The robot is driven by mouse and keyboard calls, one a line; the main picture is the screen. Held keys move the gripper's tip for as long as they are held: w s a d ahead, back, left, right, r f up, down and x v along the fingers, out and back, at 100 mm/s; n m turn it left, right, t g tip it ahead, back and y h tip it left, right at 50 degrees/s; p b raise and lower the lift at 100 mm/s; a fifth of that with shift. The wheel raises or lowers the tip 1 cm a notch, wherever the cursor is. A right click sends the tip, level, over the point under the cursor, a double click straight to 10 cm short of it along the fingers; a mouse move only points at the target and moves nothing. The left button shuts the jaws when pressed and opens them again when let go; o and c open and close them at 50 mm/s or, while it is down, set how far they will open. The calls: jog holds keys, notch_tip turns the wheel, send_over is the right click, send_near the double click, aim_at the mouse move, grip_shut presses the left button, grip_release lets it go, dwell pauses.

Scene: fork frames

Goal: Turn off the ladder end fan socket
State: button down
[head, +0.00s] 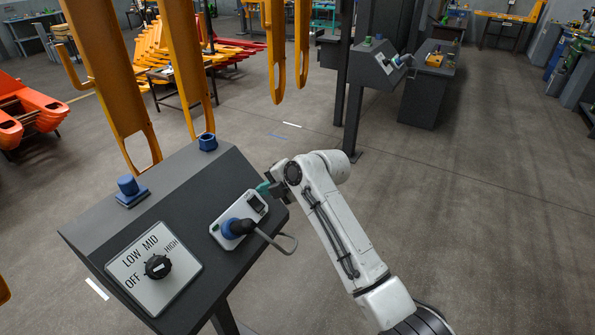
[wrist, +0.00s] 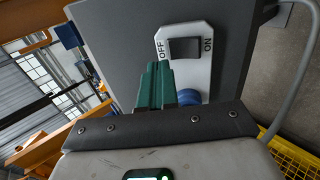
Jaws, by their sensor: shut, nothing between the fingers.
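A white socket plate (head: 226,238) is set on the sloped face of a dark console (head: 195,185). It carries a black rocker switch (head: 257,201) at its far end and a blue socket with a black plug (head: 240,228). In the wrist view the rocker switch (wrist: 184,48) lies between the marks OFF on its left and ON on its right. I cannot tell which side is pressed. The blue socket (wrist: 189,97) is partly hidden by my gripper. My gripper (head: 264,187) has teal fingers, shut and empty, beside the switch end of the plate. In the wrist view the fingers (wrist: 157,68) point toward the OFF side; contact cannot be told.
A grey cord (head: 275,242) loops from the plug. Yellow forks (head: 178,60) hang behind. Open floor (head: 470,210) lies to the right.

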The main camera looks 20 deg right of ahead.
jog(key=s+d+r+b, duration=0.2)
jog(key=s+r, duration=0.3)
jog(key=r, duration=0.3)
jog(key=shift+d, duration=0.85)
jog(key=shift+s+r, duration=0.1)
jog(key=s+f+m+g+h, duration=0.3)
jog(key=s+f+m, duration=1.1)
jog(key=s+f, duration=0.7)
jog(key=s+d+f+m+g+h, duration=0.1)
jog(key=s+m, duration=0.3)
jog(key=s, duration=0.4)
jog(key=s+d+f+m+g+h, duration=0.1)
jog(key=s+d+f+m+g, duration=0.1)
jog(key=s, duration=0.6)
jog(key=s+d+f+m+g+h, duration=0.1)
jog(key=s+d+f+m, duration=0.1)
jog(key=s+d+m, duration=0.2)
jog(key=s+m, duration=0.2)
jog(key=s, duration=0.1)
jog(key=shift+s, duration=0.4)
